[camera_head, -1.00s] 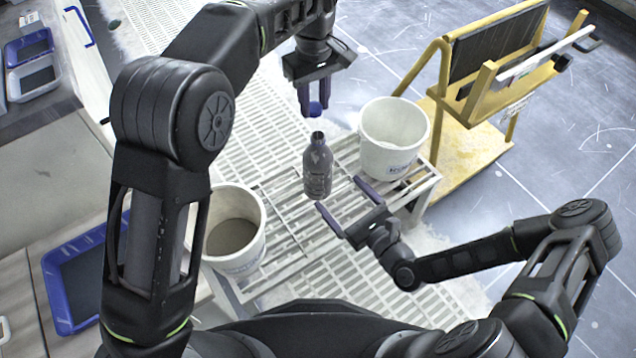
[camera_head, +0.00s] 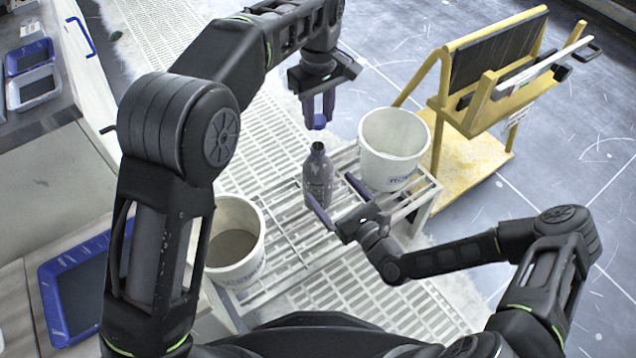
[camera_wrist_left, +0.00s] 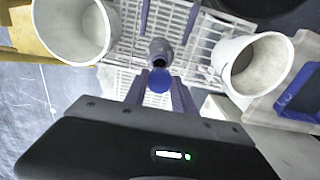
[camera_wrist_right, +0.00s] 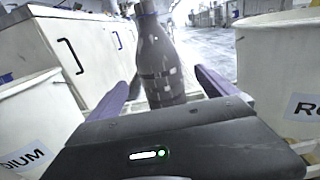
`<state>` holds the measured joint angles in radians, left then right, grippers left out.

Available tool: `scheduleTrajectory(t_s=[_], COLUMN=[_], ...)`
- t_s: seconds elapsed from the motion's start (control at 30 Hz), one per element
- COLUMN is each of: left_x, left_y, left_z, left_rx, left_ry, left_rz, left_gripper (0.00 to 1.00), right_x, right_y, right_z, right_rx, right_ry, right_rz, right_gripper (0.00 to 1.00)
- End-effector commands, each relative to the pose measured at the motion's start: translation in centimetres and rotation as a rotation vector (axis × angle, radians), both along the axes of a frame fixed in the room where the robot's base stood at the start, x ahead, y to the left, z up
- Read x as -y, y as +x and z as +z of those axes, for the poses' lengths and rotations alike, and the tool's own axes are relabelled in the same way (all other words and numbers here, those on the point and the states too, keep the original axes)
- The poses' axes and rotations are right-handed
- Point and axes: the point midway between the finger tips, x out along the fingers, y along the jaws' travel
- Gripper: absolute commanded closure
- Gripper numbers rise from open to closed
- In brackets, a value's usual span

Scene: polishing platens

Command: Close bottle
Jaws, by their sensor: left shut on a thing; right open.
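A dark grey bottle (camera_head: 318,178) with an open neck stands upright on the white slatted rack; it also shows in the right wrist view (camera_wrist_right: 160,62) and from above in the left wrist view (camera_wrist_left: 158,50). My left gripper (camera_head: 318,115) is shut on a blue cap (camera_head: 319,122) and holds it above the bottle, apart from the neck. The cap also shows in the left wrist view (camera_wrist_left: 159,80). My right gripper (camera_head: 333,197) is open and low, with its fingers on either side of the bottle's body. I cannot tell whether they touch it.
A white bucket (camera_head: 392,150) stands right of the bottle, and another bucket (camera_head: 232,245) with grey contents stands to the left. Both are on or beside the slatted rack (camera_head: 290,262). A yellow cart (camera_head: 455,150) stands at the right. A blue tray (camera_head: 72,290) lies at the left.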

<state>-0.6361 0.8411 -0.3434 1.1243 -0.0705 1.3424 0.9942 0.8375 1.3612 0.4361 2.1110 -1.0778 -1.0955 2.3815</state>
Motion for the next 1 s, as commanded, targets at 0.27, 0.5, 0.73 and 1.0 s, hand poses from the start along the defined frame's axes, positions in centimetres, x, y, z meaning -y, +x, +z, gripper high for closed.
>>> scheduleTrajectory(t_s=[0.27,0.5,0.73,1.0], left_x=[0.0,0.0,0.0,0.0], left_y=[0.0,0.0,0.0,0.0], left_z=[0.0,0.0,0.0,0.0], left_rx=[0.0,0.0,0.0,0.0], left_ry=[0.0,0.0,0.0,0.0], left_rz=[0.0,0.0,0.0,0.0], left_gripper=[1.0,1.0,1.0,1.0], right_x=[-2.8,-3.9,-4.0,-3.9], right_y=[4.0,5.7,5.9,5.8], right_z=[0.0,0.1,0.0,0.0], right_rx=[0.001,0.001,0.0,0.0], right_ry=[0.0,0.001,0.0,0.0], right_rz=[0.003,0.001,0.001,0.001], right_gripper=[0.04,0.04,0.04,0.2])
